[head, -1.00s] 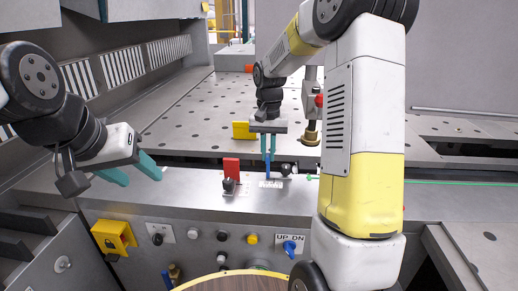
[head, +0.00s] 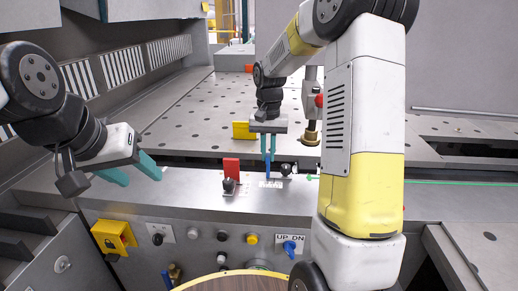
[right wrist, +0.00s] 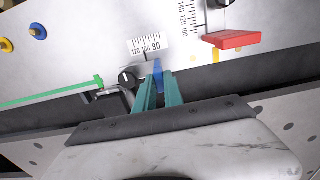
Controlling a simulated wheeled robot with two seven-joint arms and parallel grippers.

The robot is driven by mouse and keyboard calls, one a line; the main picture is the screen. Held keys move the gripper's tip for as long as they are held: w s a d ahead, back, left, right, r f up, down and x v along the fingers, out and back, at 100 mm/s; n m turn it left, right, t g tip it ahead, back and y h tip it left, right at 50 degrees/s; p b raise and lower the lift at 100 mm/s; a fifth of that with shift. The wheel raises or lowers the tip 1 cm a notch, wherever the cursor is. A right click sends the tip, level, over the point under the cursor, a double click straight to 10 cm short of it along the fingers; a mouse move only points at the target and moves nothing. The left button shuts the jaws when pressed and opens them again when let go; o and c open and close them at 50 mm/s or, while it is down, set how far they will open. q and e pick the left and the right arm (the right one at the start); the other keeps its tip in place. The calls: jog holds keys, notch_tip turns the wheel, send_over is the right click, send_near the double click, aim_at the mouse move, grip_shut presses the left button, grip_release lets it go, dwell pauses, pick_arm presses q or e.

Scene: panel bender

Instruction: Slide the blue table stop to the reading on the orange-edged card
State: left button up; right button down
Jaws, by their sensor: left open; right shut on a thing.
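The blue table stop (head: 267,170) stands upright on the grey front ledge, in front of the perforated table. My right gripper (head: 267,154) is shut on the stop from above, one teal finger on either side. My left gripper (head: 138,174) is open and empty over the ledge at the left, well apart from the stop. I cannot make out the orange-edged card in either view.
A red stop (head: 231,167) with a black knob (head: 229,185) stands just left of the blue one. A black clamp knob (head: 286,169) and a green rod (head: 312,178) are close on its right. A yellow block (head: 243,130) lies behind. Buttons line the front panel.

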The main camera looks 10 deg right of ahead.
jog(key=shift+w+a, duration=0.25)
jog(key=shift+a, duration=0.55)
jog(key=shift+w+a, duration=0.2)
jog(key=shift+a, duration=0.55)
jog(key=shift+d, duration=0.1)
jog(key=c, duration=1.4)
grip_release()
jog(key=shift+c, duration=0.2)
notch_tip(320, 180, up, 8)
jog(key=shift+s, duration=0.1)
